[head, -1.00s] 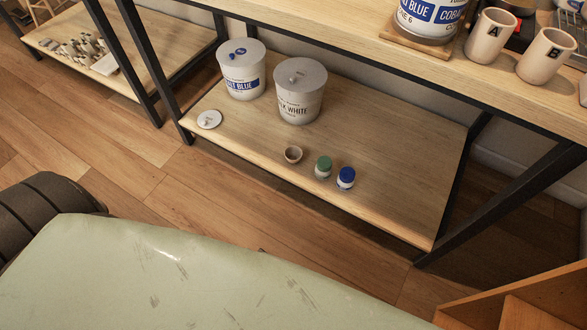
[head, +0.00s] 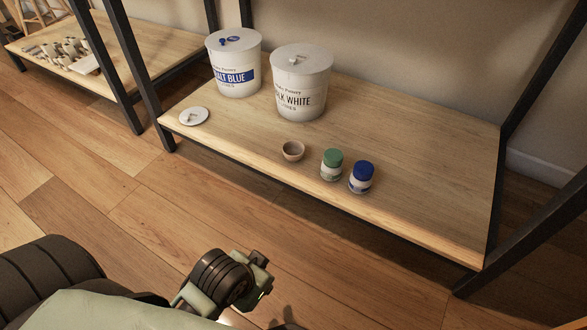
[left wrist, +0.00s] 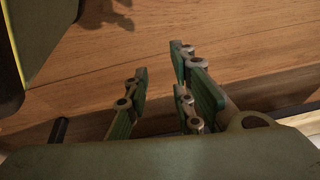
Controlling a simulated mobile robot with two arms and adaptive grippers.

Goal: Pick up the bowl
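My right gripper is not in view.
A green-lidded jar (head: 332,165) and a blue-lidded jar (head: 361,178) stand right of the bowl. A white disc (head: 194,116) lies left. Dark frame posts (head: 140,75) flank the shelf. The shelf's right part is clear.

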